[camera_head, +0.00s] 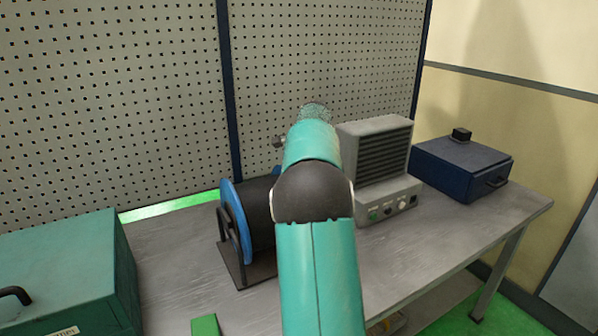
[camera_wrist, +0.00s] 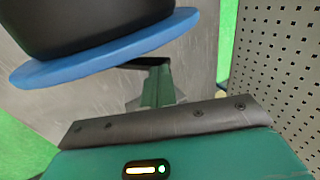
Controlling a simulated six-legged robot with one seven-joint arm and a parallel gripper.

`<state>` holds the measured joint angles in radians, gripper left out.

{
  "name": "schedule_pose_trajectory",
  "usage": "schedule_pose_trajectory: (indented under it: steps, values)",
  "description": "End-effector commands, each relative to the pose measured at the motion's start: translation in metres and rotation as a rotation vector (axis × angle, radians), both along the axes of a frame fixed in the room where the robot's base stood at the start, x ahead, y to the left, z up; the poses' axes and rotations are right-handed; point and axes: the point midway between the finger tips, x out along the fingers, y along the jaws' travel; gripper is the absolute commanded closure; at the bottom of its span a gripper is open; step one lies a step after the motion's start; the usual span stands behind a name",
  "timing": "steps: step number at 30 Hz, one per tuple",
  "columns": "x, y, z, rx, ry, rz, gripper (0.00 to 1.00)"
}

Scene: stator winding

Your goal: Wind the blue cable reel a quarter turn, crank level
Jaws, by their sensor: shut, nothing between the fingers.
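The cable reel (camera_head: 234,222) has a blue flange and a black drum, and stands on a dark frame on the bench left of my arm. Its right side is hidden behind my arm. In the wrist view the blue flange (camera_wrist: 110,58) and black drum fill the upper left. My gripper (camera_wrist: 156,82) shows as narrow green fingers beyond my wrist housing. They are shut and empty, close by the flange rim; I cannot tell whether they touch. I cannot make out the crank or its angle. In the head view my arm hides the fingers.
A grey vented unit (camera_head: 375,160) stands right of my arm, with a dark blue box (camera_head: 462,168) beyond it. A green case (camera_head: 70,270) is at the left. A perforated panel (camera_head: 110,100) rises behind the bench (camera_head: 185,270). Bare bench lies between the case and reel.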

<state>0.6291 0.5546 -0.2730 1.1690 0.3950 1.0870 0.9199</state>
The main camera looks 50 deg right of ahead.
Motion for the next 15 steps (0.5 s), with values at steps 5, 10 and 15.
schedule_pose_trajectory:
  steps: [5, 10, 15]
  values:
    - [0.012, -0.004, -0.006, 0.035, 0.108, 0.003, 1.0]
    - [0.018, -0.007, -0.009, 0.061, 0.196, 0.002, 1.0]
    - [0.024, -0.008, -0.013, 0.064, 0.196, 0.001, 1.0]
